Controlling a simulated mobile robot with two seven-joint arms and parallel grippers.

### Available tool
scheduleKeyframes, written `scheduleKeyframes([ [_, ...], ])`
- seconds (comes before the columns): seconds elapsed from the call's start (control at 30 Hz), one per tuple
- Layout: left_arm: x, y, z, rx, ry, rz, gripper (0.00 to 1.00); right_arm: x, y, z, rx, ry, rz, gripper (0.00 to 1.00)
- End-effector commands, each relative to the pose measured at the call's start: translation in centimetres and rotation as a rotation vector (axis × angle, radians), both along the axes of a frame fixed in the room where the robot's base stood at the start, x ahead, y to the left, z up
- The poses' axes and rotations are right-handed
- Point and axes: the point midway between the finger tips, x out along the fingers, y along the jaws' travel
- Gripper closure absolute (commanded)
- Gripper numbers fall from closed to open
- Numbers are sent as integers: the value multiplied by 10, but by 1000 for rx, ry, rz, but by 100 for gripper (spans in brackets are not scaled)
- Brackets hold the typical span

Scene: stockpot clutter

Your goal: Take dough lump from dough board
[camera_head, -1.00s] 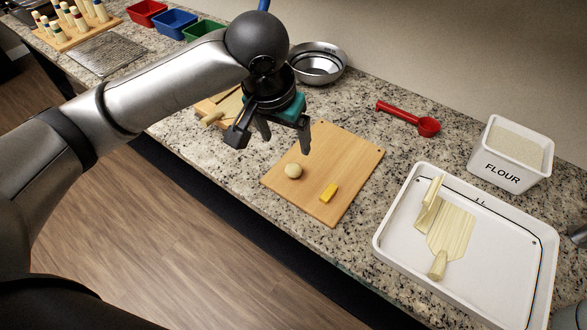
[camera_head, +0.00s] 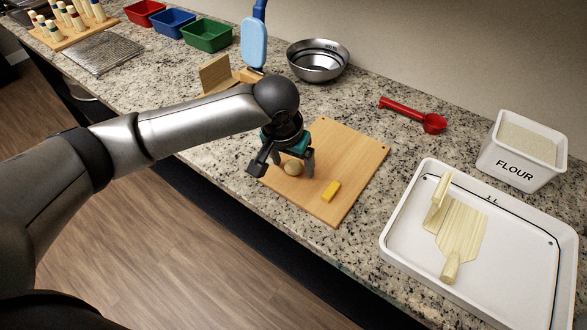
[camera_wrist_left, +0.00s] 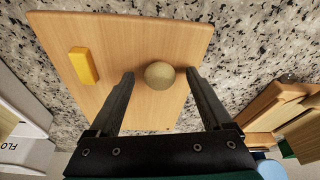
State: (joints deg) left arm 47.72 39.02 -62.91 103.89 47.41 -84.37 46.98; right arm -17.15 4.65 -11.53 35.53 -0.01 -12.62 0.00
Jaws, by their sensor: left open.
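The dough lump (camera_head: 293,168) is a small beige ball on the wooden dough board (camera_head: 345,155), near its left side in the head view. My left gripper (camera_head: 283,170) is open and low over the board, right at the lump. My right gripper is not in view.
A yellow block (camera_head: 331,191) lies on the board near the lump. A white tray (camera_head: 395,235) with wooden paddles and a flour tub (camera_head: 515,165) stand at the right. A red scoop (camera_head: 413,115) and a metal bowl (camera_head: 318,62) are behind.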

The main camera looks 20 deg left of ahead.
Motion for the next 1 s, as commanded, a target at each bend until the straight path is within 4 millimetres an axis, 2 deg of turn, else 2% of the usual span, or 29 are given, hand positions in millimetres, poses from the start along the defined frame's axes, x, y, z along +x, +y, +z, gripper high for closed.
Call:
scheduleKeyframes([
  [0.23,1,0,-1,0,-1,0,17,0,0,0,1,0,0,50],
  [0.9,1,0,-1,0,-1,0,92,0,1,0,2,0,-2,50],
  [1.0,1,0,-1,0,-1,0,100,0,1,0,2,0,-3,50],
])
